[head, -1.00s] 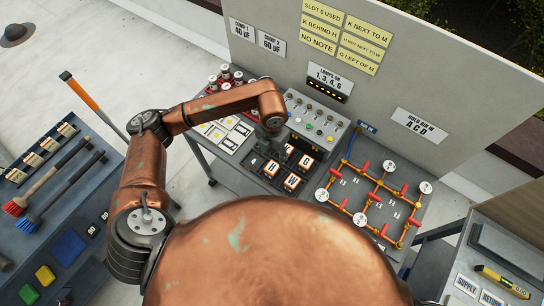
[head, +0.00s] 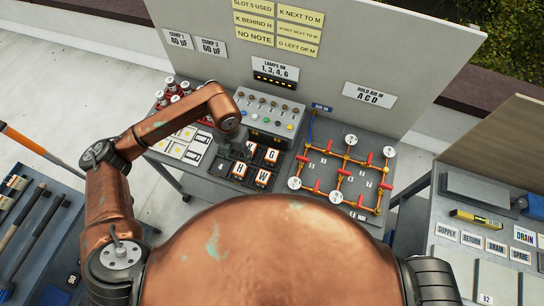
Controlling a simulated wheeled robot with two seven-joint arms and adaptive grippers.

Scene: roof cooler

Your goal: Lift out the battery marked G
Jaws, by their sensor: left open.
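The battery marked G (head: 271,155) is a dark block with an orange edge and a white top label. It sits upright in the slotted battery tray (head: 209,178) on the bench. Batteries marked H (head: 239,170) and W (head: 263,178) stand in front of it. Another battery (head: 251,147) is behind, its letter partly hidden. My left gripper (head: 234,154) is open, just left of G and behind H, close over the tray. Its fingers are dark and hard to make out. My right gripper is out of view.
A lamp and button box (head: 268,115) stands behind the tray. A notice panel (head: 372,50) rises at the back.

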